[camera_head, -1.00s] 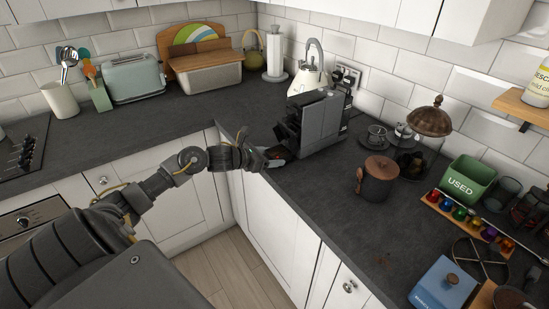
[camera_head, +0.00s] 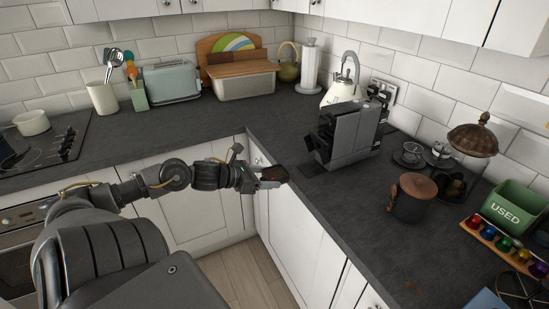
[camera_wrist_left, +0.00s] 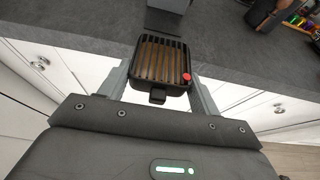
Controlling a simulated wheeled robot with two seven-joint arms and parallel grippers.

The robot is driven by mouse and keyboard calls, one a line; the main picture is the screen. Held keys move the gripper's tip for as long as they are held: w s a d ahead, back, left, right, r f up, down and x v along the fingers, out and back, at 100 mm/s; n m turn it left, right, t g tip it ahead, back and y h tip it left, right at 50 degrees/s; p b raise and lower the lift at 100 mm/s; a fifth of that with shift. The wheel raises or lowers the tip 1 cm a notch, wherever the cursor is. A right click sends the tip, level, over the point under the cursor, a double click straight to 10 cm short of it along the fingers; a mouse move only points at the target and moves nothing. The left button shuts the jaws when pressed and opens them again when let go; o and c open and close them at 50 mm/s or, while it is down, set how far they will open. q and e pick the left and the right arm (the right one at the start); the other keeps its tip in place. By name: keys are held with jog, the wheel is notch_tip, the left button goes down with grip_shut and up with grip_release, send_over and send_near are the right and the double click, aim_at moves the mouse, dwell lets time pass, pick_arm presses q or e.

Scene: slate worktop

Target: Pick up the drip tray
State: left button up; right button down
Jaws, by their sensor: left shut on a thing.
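The drip tray (camera_wrist_left: 160,62) is a small black tray with a slatted brown grille and a red dot at one corner. In the wrist view it sits between the two fingers of my left gripper (camera_wrist_left: 160,88), which is shut on it. In the head view my left gripper (camera_head: 258,180) holds the drip tray (camera_head: 273,174) at the worktop's front edge, apart from the coffee machine (camera_head: 350,136). The machine is dark grey and stands upright on the worktop. My right gripper is not in view.
A kettle (camera_head: 342,82) is behind the machine. The worktop (camera_head: 225,125) left of the machine is clear.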

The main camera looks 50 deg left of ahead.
pick_arm(q)
jog(key=shift+s+a, duration=0.2)
jog(key=shift+s, duration=0.45)
jog(key=shift+s+a, duration=0.2)
jog(key=shift+s, duration=0.5)
jog(key=shift+s+a, duration=0.2)
jog(key=shift+s, duration=0.45)
